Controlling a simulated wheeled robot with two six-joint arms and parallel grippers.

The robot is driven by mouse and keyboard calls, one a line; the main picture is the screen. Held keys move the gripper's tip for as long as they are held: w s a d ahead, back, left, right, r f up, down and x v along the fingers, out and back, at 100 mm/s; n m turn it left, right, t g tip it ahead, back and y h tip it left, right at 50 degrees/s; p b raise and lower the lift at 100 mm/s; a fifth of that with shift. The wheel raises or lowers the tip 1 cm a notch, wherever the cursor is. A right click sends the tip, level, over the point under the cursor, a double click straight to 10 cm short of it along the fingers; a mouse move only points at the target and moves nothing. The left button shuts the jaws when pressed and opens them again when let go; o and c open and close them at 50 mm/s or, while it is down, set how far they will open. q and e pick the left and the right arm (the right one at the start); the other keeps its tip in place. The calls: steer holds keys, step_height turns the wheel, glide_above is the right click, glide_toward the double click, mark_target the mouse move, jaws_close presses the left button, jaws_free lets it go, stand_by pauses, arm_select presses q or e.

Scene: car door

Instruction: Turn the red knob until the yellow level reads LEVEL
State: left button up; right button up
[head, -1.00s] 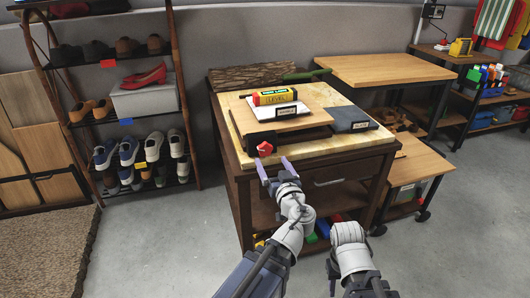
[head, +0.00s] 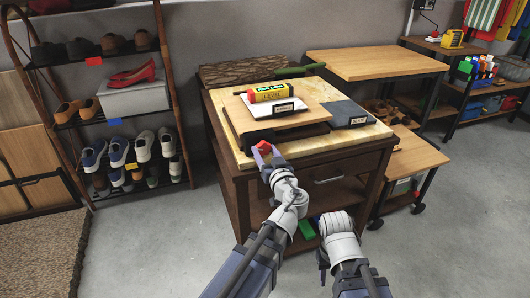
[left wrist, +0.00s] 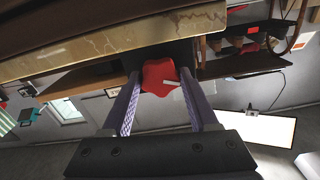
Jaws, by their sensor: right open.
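The red knob (head: 264,147) is on the front of a dark block at the near edge of the workbench. It also shows in the left wrist view (left wrist: 160,77), lobed with a white mark. My left gripper (head: 265,151) is open, with its purple fingers on either side of the knob and narrow gaps. The yellow level (head: 270,93) lies on a white plate (head: 285,116) on a wooden board above the knob. Its bubble is too small to read. My right gripper (head: 336,222) is low in front of the bench; its fingers are hidden.
A shoe rack (head: 85,122) stands left, a wooden table (head: 375,65) right. The floor between rack and bench is clear.

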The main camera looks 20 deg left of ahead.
arm_select(q)
steer(key=c, duration=0.8)
steer(key=m, duration=0.5)
steer(key=o, duration=1.4)
steer(key=shift+c, duration=0.2)
